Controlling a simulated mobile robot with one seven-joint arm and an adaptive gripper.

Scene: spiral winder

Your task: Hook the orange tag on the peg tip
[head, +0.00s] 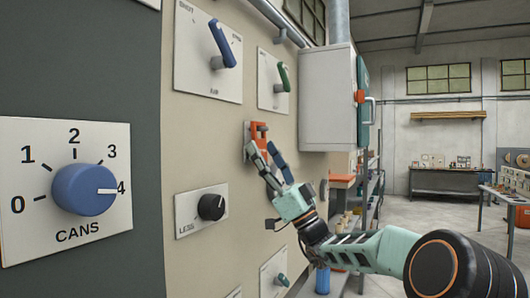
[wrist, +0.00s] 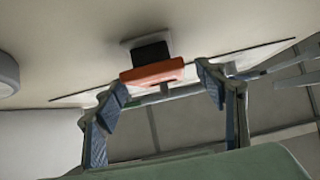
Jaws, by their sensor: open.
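The orange tag (head: 259,132) is upright against the beige panel in the head view, just beyond my gripper (head: 262,149). In the wrist view the tag (wrist: 152,73) shows as an orange bar in front of a dark block (wrist: 151,51) on a small plate at the wall. My gripper (wrist: 164,83) is open, with one finger on each side of the tag and a gap to both. I cannot tell whether the dark block is the peg, or whether the tag hangs on it; the peg tip is not clearly seen.
A blue lever (head: 222,44) and a green lever (head: 284,77) are above the tag on the panel. A black knob (head: 212,207) is below left, and a blue CANS knob (head: 85,190) is farther left. A grey cabinet (head: 328,98) juts out at the right.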

